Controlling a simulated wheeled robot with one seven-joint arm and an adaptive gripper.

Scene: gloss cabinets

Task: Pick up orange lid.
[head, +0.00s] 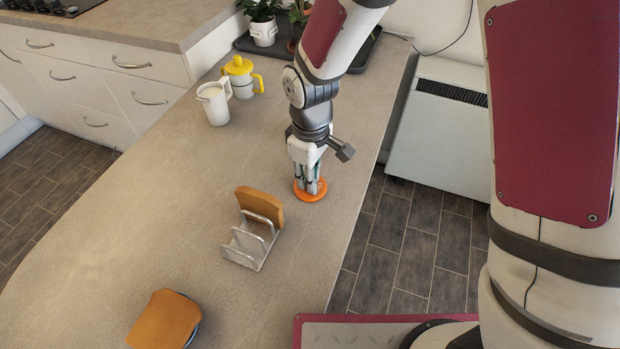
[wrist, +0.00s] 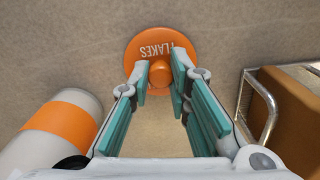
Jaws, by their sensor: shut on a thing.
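The orange lid (head: 301,195) is a round disc lying on the counter, below my gripper (head: 312,186). In the wrist view the lid (wrist: 140,45) shows the word "FLAKES" and a round knob at its middle. My gripper (wrist: 160,82) has its teal-padded fingers on either side of the knob and is shut on it. The lid appears to rest on or very close to the counter; I cannot tell of any gap. The fingers hide part of the lid.
A toast rack (head: 250,243) with bread stands near the lid. A white canister with an orange band (wrist: 60,130) lies left in the wrist view. A white mug (head: 215,105) and a yellow-lidded cup (head: 240,75) stand farther back.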

